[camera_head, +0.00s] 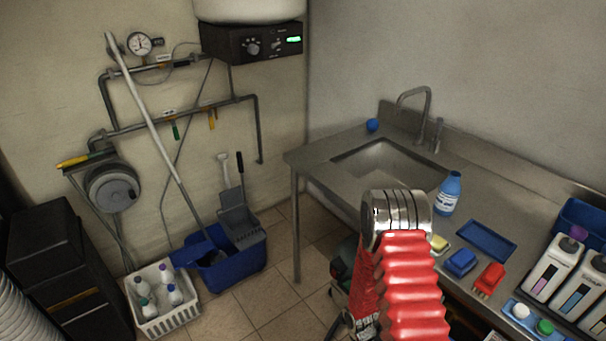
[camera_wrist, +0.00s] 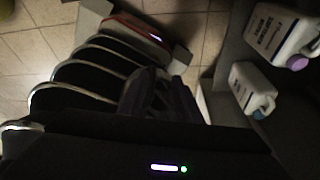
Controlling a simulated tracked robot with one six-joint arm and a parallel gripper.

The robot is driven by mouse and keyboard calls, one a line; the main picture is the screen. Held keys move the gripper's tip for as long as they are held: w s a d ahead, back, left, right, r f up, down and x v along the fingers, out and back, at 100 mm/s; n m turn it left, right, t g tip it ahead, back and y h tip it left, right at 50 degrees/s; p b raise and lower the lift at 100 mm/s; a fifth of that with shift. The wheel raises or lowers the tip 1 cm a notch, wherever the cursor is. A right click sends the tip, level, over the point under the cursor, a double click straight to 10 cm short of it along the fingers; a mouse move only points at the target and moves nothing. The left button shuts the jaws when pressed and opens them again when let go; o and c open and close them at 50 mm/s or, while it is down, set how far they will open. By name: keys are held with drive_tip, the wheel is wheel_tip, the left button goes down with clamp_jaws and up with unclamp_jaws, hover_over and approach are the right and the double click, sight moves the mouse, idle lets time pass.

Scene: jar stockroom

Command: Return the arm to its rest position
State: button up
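My arm (camera_head: 410,290), with a red ribbed sleeve and a shiny metal joint, rises at the lower middle of the head view, in front of the sink counter. The arm's end is hidden there. In the wrist view my gripper (camera_wrist: 163,90) is a pair of dark shapes in shadow above a black housing with a white light and a green light. The picture is too dark to tell the gap between the fingers or whether they hold anything.
The steel counter (camera_head: 330,175) carries a blue bottle (camera_head: 448,195), brushes, a blue tray (camera_head: 485,241) and white bottles. A blue mop bucket (camera_head: 235,265) and a white crate (camera_head: 160,318) stand on the floor. The wrist view shows white jugs (camera_wrist: 250,88) at right and tiled floor.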

drive_tip(key=w+a+r+n+t+y, duration=0.2)
drive_tip(key=w+a+r+n+t, duration=0.3)
drive_tip(key=w+r+n, duration=0.35)
drive_tip(key=w+a+r+n+y, duration=0.1)
drive_tip(key=a+r+n+y, duration=0.1)
drive_tip(key=a+r+n, duration=0.35)
drive_tip(key=w+a+r+n+y, duration=0.2)
drive_tip(key=r+n, duration=0.1)
drive_tip(key=r, duration=0.5)
drive_tip(key=s+d+r+n+t+h, duration=0.1)
drive_tip(key=s+d+r+n, duration=0.2)
drive_tip(key=s+r, duration=0.3)
drive_tip(key=s+d+r+n+t+h, duration=0.1)
drive_tip(key=s+r+n, duration=0.5)
drive_tip(key=r, duration=1)
drive_tip(key=s+d+r+n+t+h, duration=0.1)
drive_tip(key=s+d+r+n+h, duration=0.1)
drive_tip(key=s+d+r+n, duration=0.2)
drive_tip(key=shift+s+d+r+n+t+h, duration=0.55)
drive_tip(key=shift+s+r, duration=1.1)
drive_tip(key=shift+r, duration=2.15)
drive_tip(key=shift+a+y, duration=0.15)
drive_tip(key=shift+y, duration=0.1)
